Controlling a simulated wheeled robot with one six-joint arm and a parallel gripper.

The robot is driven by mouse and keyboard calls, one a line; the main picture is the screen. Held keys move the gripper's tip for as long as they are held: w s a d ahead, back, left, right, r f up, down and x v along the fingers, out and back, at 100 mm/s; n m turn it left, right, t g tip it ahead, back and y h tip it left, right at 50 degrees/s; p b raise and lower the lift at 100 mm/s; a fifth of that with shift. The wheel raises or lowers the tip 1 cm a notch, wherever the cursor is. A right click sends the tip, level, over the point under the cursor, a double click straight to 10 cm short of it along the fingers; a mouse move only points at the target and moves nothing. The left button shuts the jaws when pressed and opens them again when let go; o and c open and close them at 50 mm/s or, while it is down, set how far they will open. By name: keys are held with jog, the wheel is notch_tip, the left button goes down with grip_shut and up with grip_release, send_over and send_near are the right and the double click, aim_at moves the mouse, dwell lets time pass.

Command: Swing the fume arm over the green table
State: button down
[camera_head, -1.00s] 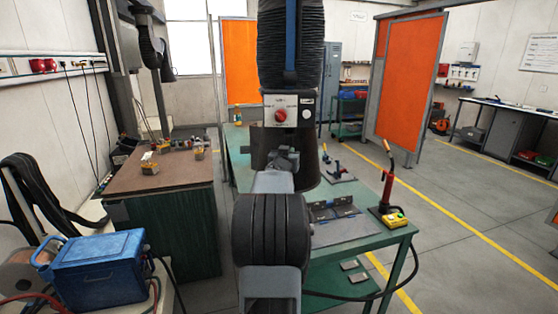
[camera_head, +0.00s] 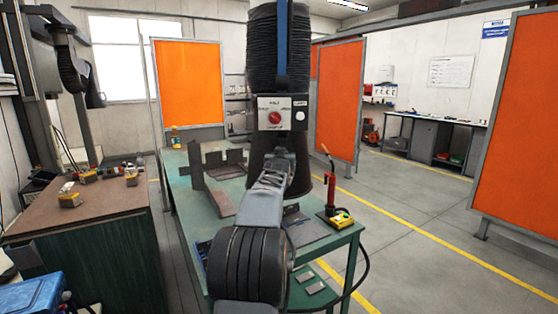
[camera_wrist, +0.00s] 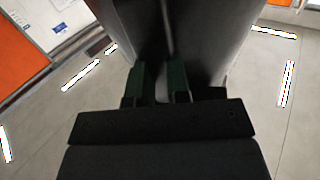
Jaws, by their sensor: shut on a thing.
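The fume arm shows as a black ribbed hose (camera_head: 283,48) with a grey switch box (camera_head: 283,114) and a dark hood (camera_head: 296,178) below it. The box bears a red knob. My gripper (camera_head: 279,157) is at the near side of the hood and is shut on the fume arm. In the wrist view, the green-padded fingers of my gripper (camera_wrist: 160,84) close against the dark hood (camera_wrist: 205,35); the exact part held is hidden. The green table (camera_head: 180,180) stands behind and below. In the head view the hood overlaps the right half of its top; the height between them is unclear.
A brown-topped bench (camera_head: 100,203) stands left. Brown metal plates (camera_head: 222,172), a red torch (camera_head: 330,190) and a yellow box (camera_head: 341,218) are on the green table. Orange screens stand behind (camera_head: 189,84) and at right (camera_head: 525,150). The floor (camera_head: 420,220) at right is clear.

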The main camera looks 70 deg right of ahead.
jog(key=shift+s+f, duration=0.1)
jog(key=shift+f, duration=0.2)
jog(key=c, duration=1.3)
grip_release()
jog(key=shift+s+a+r, duration=0.15)
jog(key=shift+o, duration=1)
jog(key=b+v, duration=0.2)
jog(key=v, duration=1.2)
jog(key=shift+r, duration=0.1)
